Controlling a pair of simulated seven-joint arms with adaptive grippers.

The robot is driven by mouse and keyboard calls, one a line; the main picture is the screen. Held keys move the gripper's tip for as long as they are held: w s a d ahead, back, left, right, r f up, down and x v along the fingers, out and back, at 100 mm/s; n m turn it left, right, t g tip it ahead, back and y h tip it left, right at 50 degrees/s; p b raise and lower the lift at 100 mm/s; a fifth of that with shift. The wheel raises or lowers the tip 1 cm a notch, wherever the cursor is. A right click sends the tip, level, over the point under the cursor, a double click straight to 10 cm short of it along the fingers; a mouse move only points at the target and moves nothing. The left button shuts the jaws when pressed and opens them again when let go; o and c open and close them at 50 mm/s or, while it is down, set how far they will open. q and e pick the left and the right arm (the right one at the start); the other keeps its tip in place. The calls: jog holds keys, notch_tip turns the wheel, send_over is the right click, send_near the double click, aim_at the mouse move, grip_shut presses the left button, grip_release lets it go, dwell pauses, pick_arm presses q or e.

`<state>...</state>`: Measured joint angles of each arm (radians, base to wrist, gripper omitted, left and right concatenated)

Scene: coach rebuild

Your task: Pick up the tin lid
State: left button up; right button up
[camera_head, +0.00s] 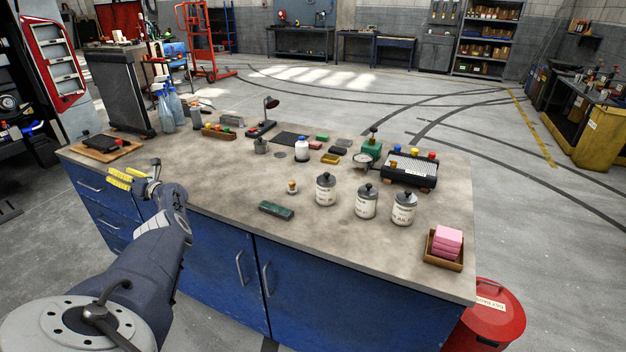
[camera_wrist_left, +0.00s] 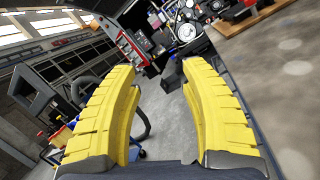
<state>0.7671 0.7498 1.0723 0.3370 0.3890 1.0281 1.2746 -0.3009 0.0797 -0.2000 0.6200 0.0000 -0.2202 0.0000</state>
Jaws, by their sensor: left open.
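Three pale labelled tins with dark knobbed lids stand near the front right of the workbench: the left tin (camera_head: 326,193), the middle tin (camera_head: 366,205) and the right tin (camera_head: 403,213). A dark lid sits on top of each: left lid (camera_head: 325,179), middle lid (camera_head: 367,189), right lid (camera_head: 405,197). I cannot tell which one is meant. My left gripper (camera_head: 121,179) is open and empty by the bench's left front edge, far left of the tins. Its yellow fingers stand apart in the left wrist view (camera_wrist_left: 161,80); no tin shows there. My right gripper is in no view.
The workbench (camera_head: 225,180) has bare room at its left front. A green block (camera_head: 276,210) and a small knobbed piece (camera_head: 292,187) lie left of the tins. A tray (camera_head: 443,262) with pink blocks stands at right. Spray bottles (camera_head: 166,110) stand at back left.

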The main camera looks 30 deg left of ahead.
pick_arm(q)
jog(key=w+d+r+g+h, duration=0.1)
jog(key=w+d+g+h, duration=0.1)
jog(key=w+d+h, duration=0.35)
jog(key=w+d+r+g+h, duration=0.1)
jog(key=w+d+g+h, duration=0.1)
jog(key=w+d, duration=0.65)
jog(key=m+t+h, duration=1.1)
jog(key=m+h, duration=0.1)
jog(key=m, duration=0.2)
send_near(327, 173)
jog(key=shift+m, duration=0.3)
jog(key=f, duration=0.4)
jog(key=shift+w+f, duration=0.2)
jog(key=shift+w, duration=0.2)
jog(key=shift+w+a+f, duration=0.1)
jog(key=shift+w+f, duration=0.05)
jog(key=shift+f, duration=1.3)
jog(key=shift+w+f, duration=0.15)
jog(key=shift+f, duration=1.35)
jog(key=shift+c, duration=0.4)
grip_shut()
